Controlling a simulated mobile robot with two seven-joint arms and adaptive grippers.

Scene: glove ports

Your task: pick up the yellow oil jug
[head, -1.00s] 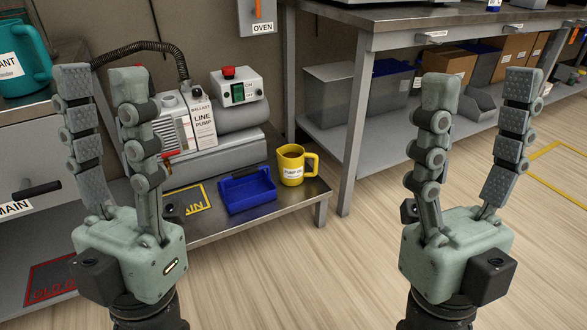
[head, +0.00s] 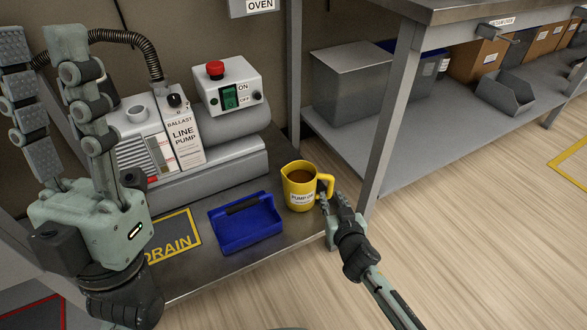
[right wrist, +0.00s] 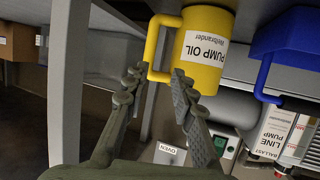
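The yellow oil jug (head: 299,192), labelled PUMP OIL and holding dark liquid, stands upright on the metal bench, its handle to the right. It appears upside down in the right wrist view (right wrist: 207,45). My right gripper (head: 338,205) is low at the jug's handle side. In the wrist view its fingers (right wrist: 156,84) are apart, with the handle's outer part between their tips; no firm contact shows. My left gripper (head: 42,42) is open and empty, raised at the left, well away from the jug.
A blue tray (head: 245,243) sits just left of the jug, in front of the grey line pump (head: 180,145) and its switch box (head: 230,88). A yellow-framed DRAIN marking (head: 172,238) lies left of the tray. A table leg (head: 390,115) rises behind my right gripper.

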